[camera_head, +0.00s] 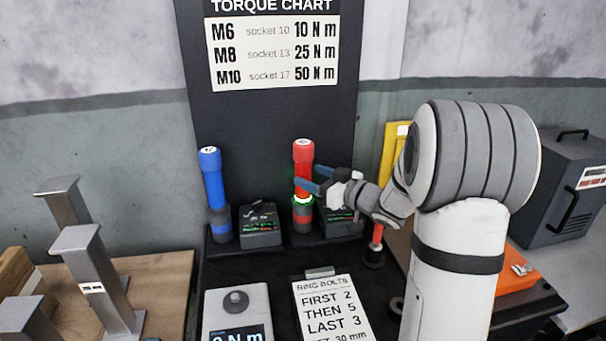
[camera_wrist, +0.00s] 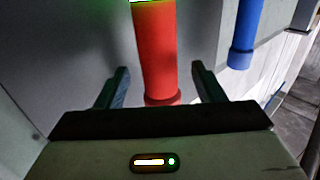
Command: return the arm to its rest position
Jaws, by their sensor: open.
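My gripper (camera_head: 312,179) is at the red tool (camera_head: 303,151), which stands upright in a dark holder with a glowing green ring. In the wrist view my gripper (camera_wrist: 160,70) is open, with one finger on each side of the red tool (camera_wrist: 156,50) and a gap on both sides. My arm reaches in from the right in the head view and hides part of the bench behind it.
A blue tool (camera_head: 211,177) stands left of the red one. Dark charger boxes (camera_head: 260,226) sit beside the holders. A ring bolts card (camera_head: 331,308) and a grey readout unit (camera_head: 236,316) lie in front. Metal posts (camera_head: 92,270) stand at left.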

